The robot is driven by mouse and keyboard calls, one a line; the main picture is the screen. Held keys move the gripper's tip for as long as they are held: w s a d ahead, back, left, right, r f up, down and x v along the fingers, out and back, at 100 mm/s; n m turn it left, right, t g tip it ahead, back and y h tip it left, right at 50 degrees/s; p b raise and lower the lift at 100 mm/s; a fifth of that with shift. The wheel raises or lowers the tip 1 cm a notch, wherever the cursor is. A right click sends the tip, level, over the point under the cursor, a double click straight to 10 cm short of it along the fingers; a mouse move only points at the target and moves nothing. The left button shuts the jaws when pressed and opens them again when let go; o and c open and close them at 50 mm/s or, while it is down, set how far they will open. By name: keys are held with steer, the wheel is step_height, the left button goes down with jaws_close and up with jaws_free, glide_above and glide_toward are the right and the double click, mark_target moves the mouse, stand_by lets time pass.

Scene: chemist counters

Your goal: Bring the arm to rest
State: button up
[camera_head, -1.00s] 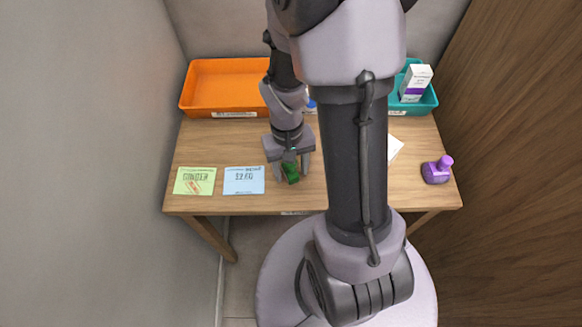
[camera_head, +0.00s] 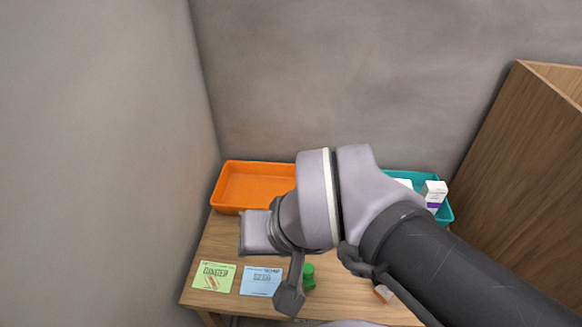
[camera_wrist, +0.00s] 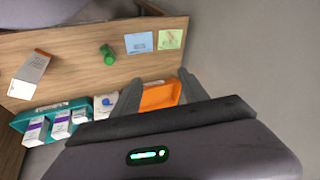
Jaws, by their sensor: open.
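My gripper (camera_wrist: 158,83) shows in the wrist view with its two fingers apart and nothing between them. It is up off the table, with the orange tray (camera_wrist: 158,97) seen between and beyond the fingers. In the head view my arm crosses the middle of the picture and the fingers cannot be made out. A small green bottle (camera_head: 308,277) is on the wooden table (camera_head: 225,237), apart from the gripper. It also shows in the wrist view (camera_wrist: 107,55).
The orange tray (camera_head: 226,206) stands at the back left. A teal tray (camera_head: 447,213) holding white boxes (camera_head: 434,191) is at the back right. A green card (camera_head: 214,277) and a blue card (camera_head: 261,281) lie in front. A white-and-orange box (camera_wrist: 30,75) is on the table. Walls enclose the table.

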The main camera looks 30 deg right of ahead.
steer(key=shift+s+a+r+t, duration=0.3)
steer(key=shift+s+a+r, duration=0.15)
steer(key=shift+a+r, duration=0.15)
steer(key=shift+f+b, duration=0.8)
steer(key=shift+f, duration=0.05)
